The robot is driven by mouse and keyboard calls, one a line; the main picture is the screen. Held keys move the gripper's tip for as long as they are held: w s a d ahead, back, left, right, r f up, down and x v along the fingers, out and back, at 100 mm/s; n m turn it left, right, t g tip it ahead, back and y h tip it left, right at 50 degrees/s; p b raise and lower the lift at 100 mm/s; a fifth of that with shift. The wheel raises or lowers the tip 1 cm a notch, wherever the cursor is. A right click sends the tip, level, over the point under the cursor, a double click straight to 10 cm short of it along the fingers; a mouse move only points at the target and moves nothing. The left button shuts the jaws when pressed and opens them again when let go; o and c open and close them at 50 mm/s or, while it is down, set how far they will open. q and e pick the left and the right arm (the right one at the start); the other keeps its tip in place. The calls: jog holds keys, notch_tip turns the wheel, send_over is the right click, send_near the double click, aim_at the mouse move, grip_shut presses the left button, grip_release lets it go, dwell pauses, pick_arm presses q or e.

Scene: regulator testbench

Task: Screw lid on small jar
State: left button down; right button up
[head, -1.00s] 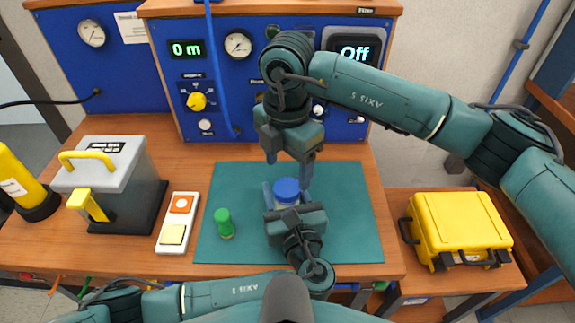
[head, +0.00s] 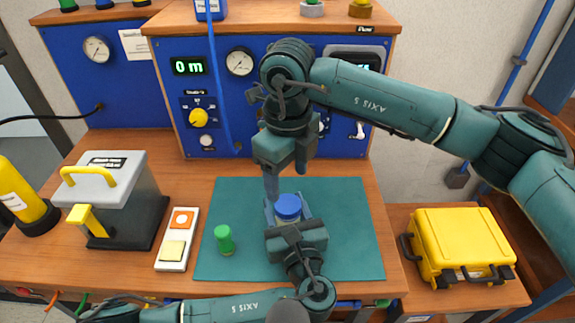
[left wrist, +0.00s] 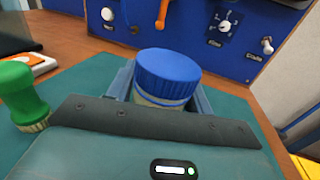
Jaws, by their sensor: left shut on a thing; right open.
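The small jar (left wrist: 158,101) is mostly hidden between the left gripper's fingers; a pale strip of it shows under the lid in the left wrist view. The blue ribbed lid (head: 288,206) rests on top of the jar, looking about level; it fills the middle of the left wrist view (left wrist: 168,72). I cannot tell how tightly it is seated. My left gripper (head: 287,213) is shut on the jar, low over the teal mat. My right gripper (head: 286,176) is open and points down just above and behind the lid, with nothing visible between its fingers.
A green-topped piece (head: 224,240) stands on the teal mat (head: 350,245), left of the jar. A white two-button box (head: 177,240) and a grey case (head: 120,190) stand further left. The blue instrument panel (head: 225,150) rises behind. The mat's right side is clear.

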aim_at(288, 204)
jog(key=n, duration=0.4)
jog(key=shift+r, duration=0.15)
jog(key=n, duration=0.6)
jog(key=shift+r+n, duration=0.25)
jog(key=shift+n, duration=0.15)
jog(key=n, duration=0.6)
jog(key=shift+r, duration=0.25)
jog(key=n, duration=0.4)
jog(key=shift+r, duration=0.15)
jog(key=shift+f, duration=4.05)
jog(key=shift+c, duration=0.3)
jog(key=c, duration=0.9)
jog(key=m, duration=0.3)
jog(key=shift+c, duration=0.2)
